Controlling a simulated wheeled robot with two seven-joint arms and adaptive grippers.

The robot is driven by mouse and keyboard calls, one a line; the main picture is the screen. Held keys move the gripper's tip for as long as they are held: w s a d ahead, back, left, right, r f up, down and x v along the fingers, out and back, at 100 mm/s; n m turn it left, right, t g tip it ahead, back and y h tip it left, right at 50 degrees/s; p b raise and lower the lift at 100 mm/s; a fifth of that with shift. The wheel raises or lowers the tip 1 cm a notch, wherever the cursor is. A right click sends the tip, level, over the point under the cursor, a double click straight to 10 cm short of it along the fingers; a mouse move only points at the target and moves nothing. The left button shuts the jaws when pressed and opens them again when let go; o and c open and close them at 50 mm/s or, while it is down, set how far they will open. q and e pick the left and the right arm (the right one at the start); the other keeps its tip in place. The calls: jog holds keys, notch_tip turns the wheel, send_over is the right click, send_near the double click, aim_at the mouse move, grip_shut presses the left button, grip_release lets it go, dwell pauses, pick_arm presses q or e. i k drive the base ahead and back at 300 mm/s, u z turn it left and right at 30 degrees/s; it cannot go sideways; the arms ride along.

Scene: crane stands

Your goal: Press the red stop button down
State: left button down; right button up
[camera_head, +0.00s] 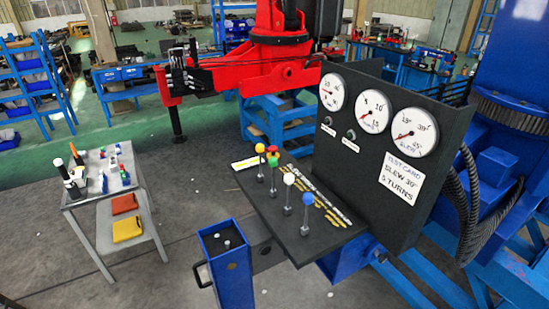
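The control panel (285,222) is a dark flat plate in the middle of the head view, in front of an upright gauge board. Several ball-topped levers stand on it. A white ball (289,179) and a blue ball (308,198) stand nearer. Neither of my grippers is in view.
The gauge board (345,160) with three dials rises behind the panel. A blue post (228,268) stands in front. A small grey cart (98,178) with tools is at left. A red crane beam (225,73) crosses behind. Floor between cart and post is clear.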

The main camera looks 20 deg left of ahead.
aim_at(273, 149)
jog(key=u, duration=0.15)
jog(key=k, duration=0.4)
jog(key=z, duration=0.5)
jog(key=i, duration=0.75)
jog(key=u, duration=0.75)
jog(key=i, duration=0.6)
jog(key=u, duration=0.6)
